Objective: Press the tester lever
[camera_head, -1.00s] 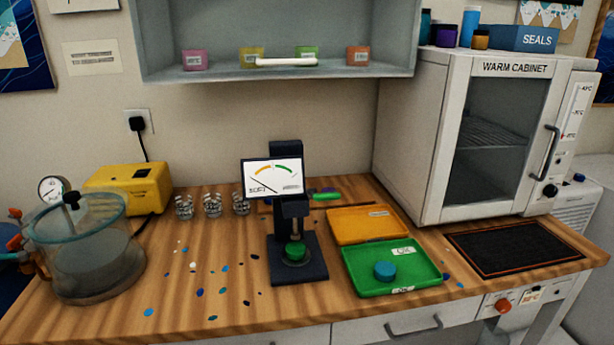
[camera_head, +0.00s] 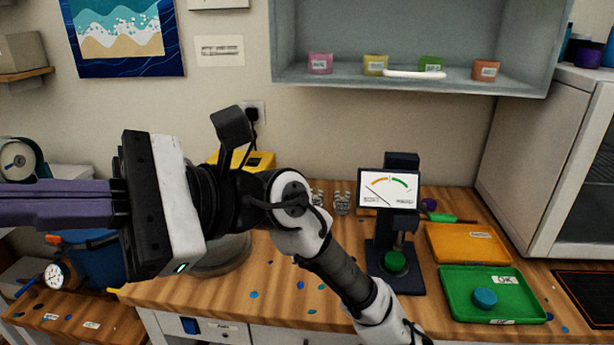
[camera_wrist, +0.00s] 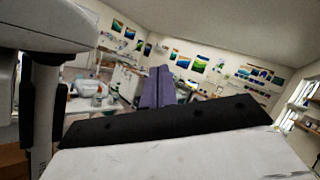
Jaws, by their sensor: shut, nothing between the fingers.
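The tester (camera_head: 402,225) stands on the wooden bench in the head view, with a dial screen (camera_head: 388,188) on its upper part. A green round piece (camera_head: 395,262) sits at its base under the plunger. I cannot make out a separate lever clearly. My gripper (camera_head: 20,205) is at the left of the head view, its purple fingers shut and empty, pointing left, well away from the tester. In the wrist view the purple fingers (camera_wrist: 158,88) are together, with the room beyond them.
An orange tray (camera_head: 440,243) and a green tray (camera_head: 455,305) holding a blue disc (camera_head: 485,298) lie right of the tester. The warm cabinet (camera_head: 540,160) stands at the far right. A shelf (camera_head: 350,82) with small tubs hangs above. My arm covers part of the vacuum chamber and yellow pump.

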